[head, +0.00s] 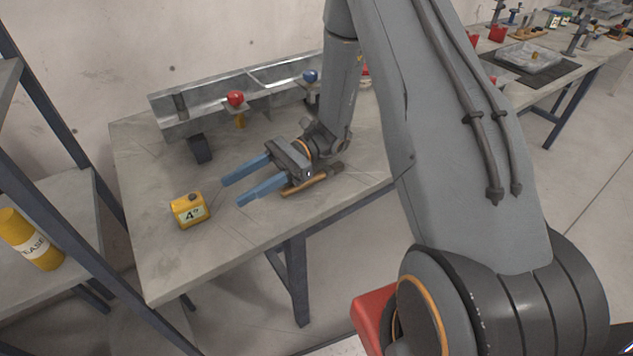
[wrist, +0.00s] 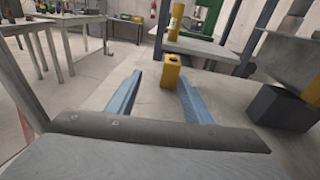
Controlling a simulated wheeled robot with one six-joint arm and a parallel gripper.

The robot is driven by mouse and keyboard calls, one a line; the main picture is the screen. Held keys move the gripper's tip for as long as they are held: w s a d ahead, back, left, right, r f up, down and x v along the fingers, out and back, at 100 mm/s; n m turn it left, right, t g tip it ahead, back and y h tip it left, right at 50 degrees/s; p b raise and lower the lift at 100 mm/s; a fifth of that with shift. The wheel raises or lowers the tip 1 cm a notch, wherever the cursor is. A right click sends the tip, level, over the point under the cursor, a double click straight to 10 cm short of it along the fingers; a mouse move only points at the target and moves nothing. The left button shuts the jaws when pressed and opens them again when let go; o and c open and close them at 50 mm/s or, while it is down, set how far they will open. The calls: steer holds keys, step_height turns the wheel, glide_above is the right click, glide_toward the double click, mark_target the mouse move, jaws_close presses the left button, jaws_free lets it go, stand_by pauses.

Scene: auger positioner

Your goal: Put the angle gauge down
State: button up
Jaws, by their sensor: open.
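The angle gauge (head: 189,210) is a small yellow box with a pale display reading 4°. It stands on the workbench near its left front part. My gripper (head: 240,189) is open, with two blue fingers pointing left toward the gauge. The gauge is beyond the fingertips and apart from them in the head view. In the wrist view the gauge (wrist: 171,72) shows ahead of the gap between the fingers (wrist: 158,92). Nothing is between the fingers.
The grey workbench (head: 150,270) has free room around the gauge. A dark block (head: 200,149) and a metal channel with red (head: 235,98) and blue knobs stand at the back. An orange-brown handled tool (head: 305,184) lies beside my gripper. A shelf with a yellow bottle (head: 30,239) stands left.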

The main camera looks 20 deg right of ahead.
steer(key=s+d+n+h, duration=0.1)
steer(key=s+h, duration=0.1)
steer(key=s+n+h, duration=0.1)
steer(key=s, duration=0.1)
steer(key=s+d+n+g+h, duration=0.1)
steer(key=s+n+h, duration=0.1)
steer(key=s, duration=0.1)
steer(key=shift+d+r+h, duration=0.2)
steer(key=shift+d+h, duration=0.1)
steer(key=shift+d, duration=0.05)
steer(key=s+d+n+h, duration=0.1)
steer(key=d, duration=0.1)
steer(key=s+d+n+h, duration=0.1)
steer(key=s+d+h, duration=0.1)
steer(key=shift+s+n+h, duration=0.1)
steer(key=shift+n+h, duration=0.2)
steer(key=d+r+n+t+h, duration=0.3)
steer(key=d+n+t+h, duration=0.3)
steer(key=d, duration=0.4)
steer(key=shift+r+n+t+h, duration=0.35)
steer(key=shift+n+t+h, duration=0.05)
steer(key=shift+n, duration=0.5)
